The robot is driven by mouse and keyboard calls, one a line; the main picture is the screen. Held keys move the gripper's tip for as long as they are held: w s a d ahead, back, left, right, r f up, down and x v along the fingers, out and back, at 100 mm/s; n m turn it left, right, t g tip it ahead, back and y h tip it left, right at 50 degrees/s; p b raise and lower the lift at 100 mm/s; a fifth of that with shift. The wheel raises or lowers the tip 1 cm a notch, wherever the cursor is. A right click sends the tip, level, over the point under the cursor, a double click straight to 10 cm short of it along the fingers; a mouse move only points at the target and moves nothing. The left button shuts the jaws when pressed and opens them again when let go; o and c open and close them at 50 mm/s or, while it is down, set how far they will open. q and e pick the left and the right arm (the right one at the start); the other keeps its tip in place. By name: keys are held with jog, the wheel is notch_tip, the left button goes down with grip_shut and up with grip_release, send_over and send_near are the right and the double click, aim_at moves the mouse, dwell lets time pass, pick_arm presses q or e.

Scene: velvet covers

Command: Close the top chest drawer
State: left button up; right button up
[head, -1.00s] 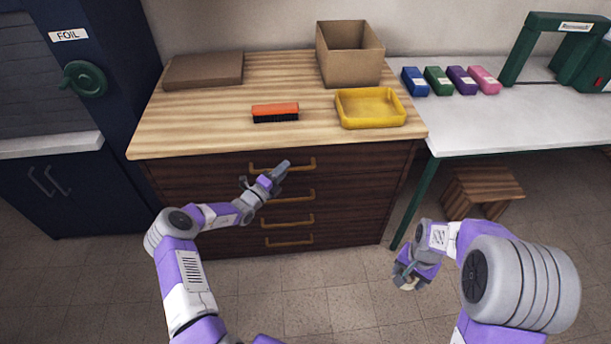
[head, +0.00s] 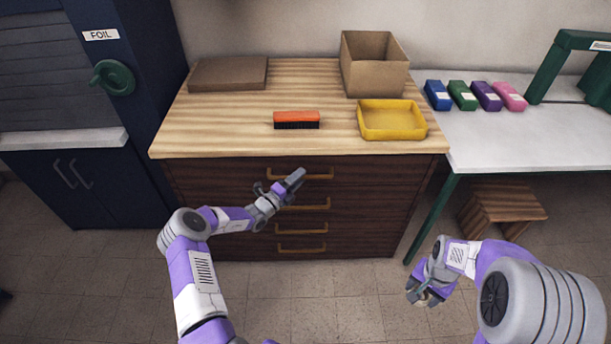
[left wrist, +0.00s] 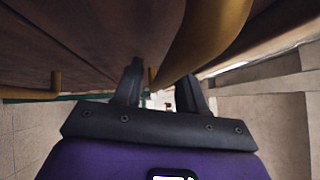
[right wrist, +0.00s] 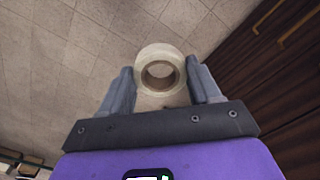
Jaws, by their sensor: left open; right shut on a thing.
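The dark wooden chest (head: 370,200) has a stack of drawers with brass handles. The top drawer's handle (head: 318,176) is partly hidden behind my left gripper. The top drawer front looks nearly level with those below; I cannot tell if a small gap is left. My left gripper (head: 297,176) is open at the top drawer's front, beside the handle. In the left wrist view a brass handle (left wrist: 212,40) passes close above the fingers (left wrist: 158,92). My right gripper (head: 424,298) is low, right of the chest, shut on a pale tape roll (right wrist: 160,75).
On the chest top are a brown flat box (head: 228,74), an orange brush (head: 296,119), a yellow tray (head: 392,134) and an open cardboard box (head: 374,80). A white table (head: 530,142) adjoins on the right, a wooden stool (head: 500,207) below it. A blue cabinet (head: 100,190) stands left.

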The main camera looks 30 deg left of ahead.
pick_arm(q)
jog(key=p+v, duration=0.2)
jog(key=v, duration=0.8)
jog(key=shift+s, duration=0.35)
pick_arm(e)
notch_tip(320, 180, up, 3)
jog(key=shift+f, duration=0.2)
pick_arm(q)
jog(key=shift+a, duration=0.15)
